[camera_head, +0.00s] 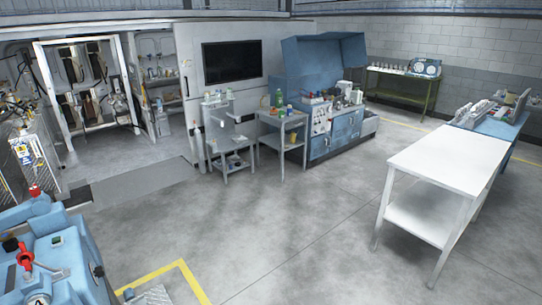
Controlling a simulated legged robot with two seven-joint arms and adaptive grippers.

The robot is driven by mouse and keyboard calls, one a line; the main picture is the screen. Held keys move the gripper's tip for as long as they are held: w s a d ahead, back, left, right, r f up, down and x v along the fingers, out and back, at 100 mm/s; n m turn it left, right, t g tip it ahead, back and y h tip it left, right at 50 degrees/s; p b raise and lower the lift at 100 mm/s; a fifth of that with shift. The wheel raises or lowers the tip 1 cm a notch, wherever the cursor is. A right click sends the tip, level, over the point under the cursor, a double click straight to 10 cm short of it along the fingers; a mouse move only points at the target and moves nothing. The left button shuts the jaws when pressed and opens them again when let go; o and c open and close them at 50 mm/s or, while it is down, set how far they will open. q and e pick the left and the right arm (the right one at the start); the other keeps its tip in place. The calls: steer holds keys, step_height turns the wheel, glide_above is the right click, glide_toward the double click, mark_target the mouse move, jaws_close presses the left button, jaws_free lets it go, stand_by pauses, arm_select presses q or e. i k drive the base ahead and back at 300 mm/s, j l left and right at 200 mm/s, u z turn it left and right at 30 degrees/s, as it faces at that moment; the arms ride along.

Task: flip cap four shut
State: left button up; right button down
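I cannot make out cap four or tell it apart from other parts in this view. White-framed shelving (134,88) at the back left holds dark, rounded reel-like shapes (72,68), too small to read in detail. No cap on them can be told as open or shut. Neither my left nor my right gripper shows in the picture.
A blue machine (75,262) with red handles fills the lower left. A white table (455,158) stands at the right. Small grey carts (232,143) and a blue workbench (345,133) line the back wall. The middle floor (255,215) is clear.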

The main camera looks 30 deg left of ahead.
mark_target(25, 260)
steer(key=i+u, duration=0.2)
steer(key=i, duration=0.3)
steer(key=i+l+u, duration=0.2)
steer(key=i, duration=0.3)
steer(key=i+l+u, duration=0.2)
steer(key=i, duration=0.3)
steer(key=i+j+u, duration=0.1)
steer(key=i+u, duration=0.6)
steer(key=u, duration=0.15)
steer(key=i+l+u, duration=0.1)
steer(key=i+u, duration=0.35)
steer(key=i+l+u, duration=0.2)
steer(key=u, duration=0.25)
steer(key=i+l+u, duration=0.55)
steer(key=u, duration=0.35)
steer(key=i+l+u, duration=0.25)
steer(key=u, duration=0.2)
steer(key=i+l+u, duration=0.15)
steer(key=l+u, duration=0.15)
steer(key=u, duration=0.2)
steer(key=i+l+u, duration=0.1)
steer(key=l+u, duration=0.6)
steer(key=u, duration=0.25)
